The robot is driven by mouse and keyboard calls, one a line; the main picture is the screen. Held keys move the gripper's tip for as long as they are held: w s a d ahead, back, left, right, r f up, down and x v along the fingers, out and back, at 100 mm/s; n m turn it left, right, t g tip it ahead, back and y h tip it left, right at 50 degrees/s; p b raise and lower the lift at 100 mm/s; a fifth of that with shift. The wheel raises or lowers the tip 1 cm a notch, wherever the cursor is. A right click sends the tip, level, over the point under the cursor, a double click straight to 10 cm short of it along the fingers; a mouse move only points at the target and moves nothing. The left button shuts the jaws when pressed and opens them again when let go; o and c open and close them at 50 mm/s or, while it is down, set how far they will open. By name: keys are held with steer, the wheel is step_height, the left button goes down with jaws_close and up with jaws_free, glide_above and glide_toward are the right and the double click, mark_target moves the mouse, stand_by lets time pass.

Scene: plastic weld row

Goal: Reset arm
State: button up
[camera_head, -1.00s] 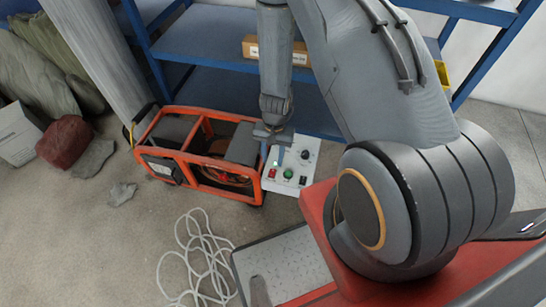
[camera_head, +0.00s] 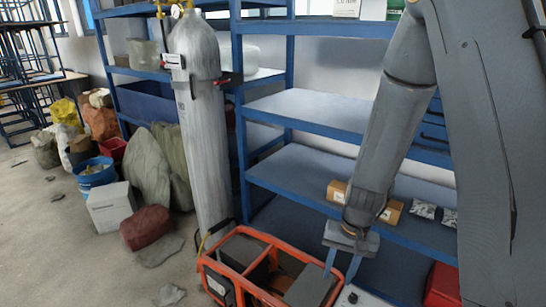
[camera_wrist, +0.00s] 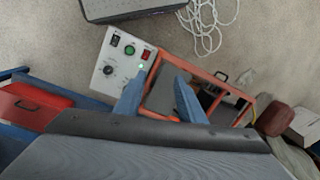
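My gripper (camera_head: 340,275) points down in the head view, in front of the blue shelving and just above the grey control box (camera_head: 360,298), which is mostly cut off by the lower edge. In the wrist view my gripper (camera_wrist: 158,80) has its two blue fingers apart with nothing between them. There the control box (camera_wrist: 121,62) shows a red and a green button, a black knob and a lit green lamp. I see no contact with either.
The generator (camera_head: 236,236) stands on the floor beside a tall grey gas cylinder (camera_head: 202,130). Blue shelves (camera_head: 310,108) hold a cardboard box (camera_head: 391,211) behind my gripper. Sacks and a white box (camera_head: 110,207) stand at left. A white cable (camera_wrist: 209,28) lies on the floor.

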steer(key=s+r+n, duration=0.1)
steer(key=s+r, duration=0.4)
steer(key=r, duration=0.3)
steer(key=s+d+r+n+h, duration=0.1)
steer(key=s+r+n, duration=0.1)
steer(key=s+r, duration=0.3)
step_height(320, 180, up, 3)
steer(key=shift+s+d+n+t, duration=0.3)
